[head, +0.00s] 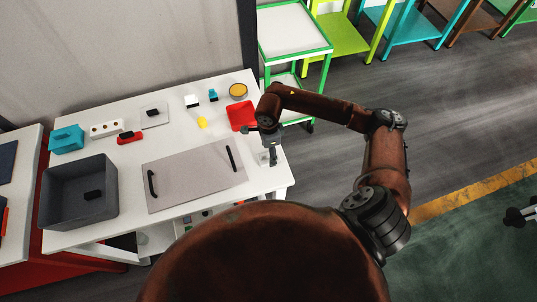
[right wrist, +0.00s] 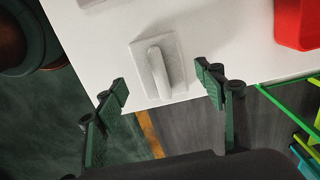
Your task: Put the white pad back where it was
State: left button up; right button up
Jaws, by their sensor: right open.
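A white pad (right wrist: 176,62) with a pale raised handle lies on the white table near its edge in the right wrist view. In the head view the pad (head: 263,158) is partly hidden by my right gripper. My right gripper (head: 270,155) is above the table's right end. In the right wrist view my right gripper (right wrist: 164,88) is open and empty, its two fingers apart on either side of the pad's near end. I cannot tell how high the fingers are above it. My left gripper is not in view.
On the white table (head: 130,222) are a grey board (head: 195,175) with black handles, a dark grey bin (head: 105,195), a red tray (head: 241,116), a yellow-topped dish (head: 238,90) and a light plate with a black handle (head: 155,116). A green-framed rack (head: 292,50) stands behind.

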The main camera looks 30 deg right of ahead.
notch_tip(320, 180, up, 9)
jog(key=b, duration=0.1)
jog(key=shift+r, duration=0.15)
